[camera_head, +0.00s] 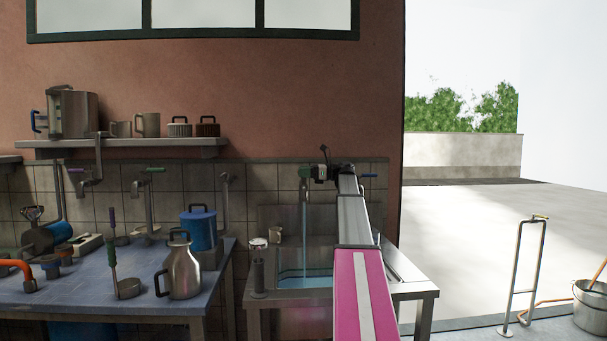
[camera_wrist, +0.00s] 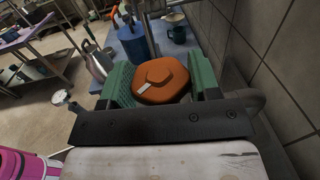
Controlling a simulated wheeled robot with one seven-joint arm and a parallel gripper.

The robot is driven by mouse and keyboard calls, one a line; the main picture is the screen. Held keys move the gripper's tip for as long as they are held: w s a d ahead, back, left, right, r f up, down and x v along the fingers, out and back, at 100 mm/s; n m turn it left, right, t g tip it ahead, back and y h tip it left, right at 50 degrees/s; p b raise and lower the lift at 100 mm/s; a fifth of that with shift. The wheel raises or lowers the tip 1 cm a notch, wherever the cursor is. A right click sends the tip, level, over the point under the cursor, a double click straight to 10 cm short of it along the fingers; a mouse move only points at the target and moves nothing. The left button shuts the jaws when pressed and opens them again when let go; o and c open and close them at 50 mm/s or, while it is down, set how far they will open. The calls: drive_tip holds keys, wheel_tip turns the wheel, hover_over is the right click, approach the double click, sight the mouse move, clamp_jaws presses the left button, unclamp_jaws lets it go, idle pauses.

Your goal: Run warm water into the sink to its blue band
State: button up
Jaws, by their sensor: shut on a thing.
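The metal sink (camera_head: 412,288) stands against the tiled wall in the head view. A thin stream of water (camera_head: 304,225) falls from above into it, and bluish water (camera_head: 304,283) lies in the basin. I cannot clearly tell the blue band from the water there. My gripper (camera_head: 320,172) is up by the wall, above the sink, at the top of the stream. In the wrist view its green jaws are shut on an orange faceted knob (camera_wrist: 162,76) with a small pale mark.
Left of the sink is a blue-topped table (camera_head: 90,290) with a metal jug (camera_head: 181,272), a blue canister (camera_head: 200,229) and a ladle. A shelf (camera_head: 130,148) holds pots and mugs. A bucket (camera_head: 591,305) and metal stand (camera_head: 528,262) are at right; the paved yard is open.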

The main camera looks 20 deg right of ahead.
drive_tip(key=shift+n+g+y, duration=0.3)
drive_tip(key=shift+n+g, duration=0.75)
drive_tip(key=shift+g, duration=0.55)
drive_tip(key=shift+n+g+y, duration=0.3)
drive_tip(key=shift+n+g, duration=0.75)
drive_tip(key=shift+g, duration=0.55)
drive_tip(key=o, duration=0.9)
drive_tip(key=shift+r, duration=0.1)
drive_tip(key=shift+r, duration=0.3)
wheel_tip(320, 180, up, 3)
drive_tip(key=shift+f, duration=0.1)
drive_tip(key=s+a+r, duration=0.3)
drive_tip(key=a+r, duration=0.4)
drive_tip(key=a, duration=0.4)
drive_tip(key=shift+a+r, duration=0.15)
